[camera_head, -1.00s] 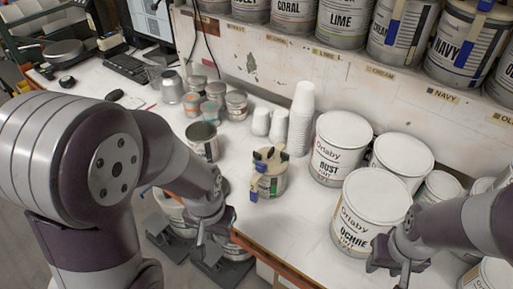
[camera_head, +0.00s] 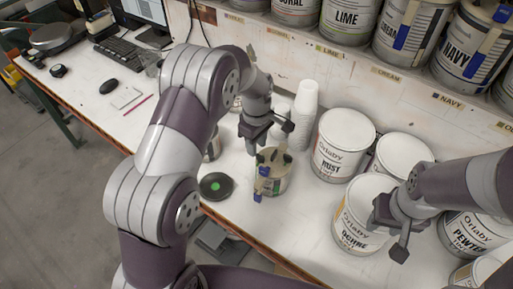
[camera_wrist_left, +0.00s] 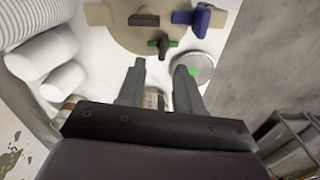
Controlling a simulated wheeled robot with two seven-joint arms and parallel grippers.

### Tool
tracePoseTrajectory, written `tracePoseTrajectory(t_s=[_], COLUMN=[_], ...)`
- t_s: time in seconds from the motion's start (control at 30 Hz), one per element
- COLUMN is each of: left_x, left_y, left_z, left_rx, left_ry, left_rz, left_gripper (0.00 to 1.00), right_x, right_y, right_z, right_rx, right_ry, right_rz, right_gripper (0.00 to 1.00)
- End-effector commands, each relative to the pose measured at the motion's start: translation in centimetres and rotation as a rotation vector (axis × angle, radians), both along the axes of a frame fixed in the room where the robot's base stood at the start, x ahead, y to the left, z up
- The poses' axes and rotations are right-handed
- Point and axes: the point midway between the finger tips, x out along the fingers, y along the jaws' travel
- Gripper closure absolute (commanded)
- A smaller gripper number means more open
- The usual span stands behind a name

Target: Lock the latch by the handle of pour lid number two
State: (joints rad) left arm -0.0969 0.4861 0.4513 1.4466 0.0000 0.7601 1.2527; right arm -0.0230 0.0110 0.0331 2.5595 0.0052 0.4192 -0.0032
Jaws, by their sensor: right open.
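A small can with a beige pour lid (camera_head: 272,158) stands upright near the table's front edge. A blue part (camera_head: 262,184) shows on its front left side. The left wrist view shows the beige lid (camera_wrist_left: 145,32) from above, with a dark handle-like bar (camera_wrist_left: 144,20), a blue piece (camera_wrist_left: 200,19) and a green-and-black piece (camera_wrist_left: 162,43). My left gripper (camera_head: 269,140) is open and empty, just behind and above the lid; its fingers (camera_wrist_left: 160,84) show apart. I cannot tell the latch state. My right gripper (camera_head: 388,240) is open in front of the OCHRE can.
White cans labelled RUST (camera_head: 346,143) and OCHRE (camera_head: 365,210) stand to the right. White paper cups (camera_head: 303,110) stand behind. A dark disc with a green dot (camera_head: 215,187) lies left of the lidded can.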

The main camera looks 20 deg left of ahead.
Motion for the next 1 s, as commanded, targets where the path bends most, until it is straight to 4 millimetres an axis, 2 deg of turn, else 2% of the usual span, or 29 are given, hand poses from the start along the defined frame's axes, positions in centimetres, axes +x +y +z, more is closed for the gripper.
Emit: tracePoseTrajectory(t_s=[0.03,0.23,0.5,0.53,0.63,1.0], left_x=[-0.1,0.0,0.0,0.0,0.0,0.0], left_y=[0.0,0.0,0.0,0.0,0.0,0.0], left_z=[-0.6,-3.2,-3.7,-3.7,-3.7,-3.7], left_rx=[0.001,0.0,0.0,0.0,0.0,0.0], left_ry=[0.004,-0.001,-0.002,-0.002,-0.002,-0.003], left_rz=[0.0,-0.001,-0.001,-0.001,-0.001,-0.006], left_gripper=[0.65,0.65,0.65,0.68,1.0,1.0], right_x=[0.0,0.0,0.0,0.0,0.0,0.0], right_y=[0.0,0.0,0.0,0.0,0.0,0.0], right_z=[0.8,1.5,1.4,1.4,1.4,1.4], right_rx=[0.0,0.0,0.0,0.0,0.0,0.0], right_ry=[0.0,0.0,0.001,0.001,0.001,0.001], right_rz=[0.0,0.0,0.0,0.0,0.0,0.0], right_gripper=[0.57,0.57,0.57,0.57,0.57,0.57])
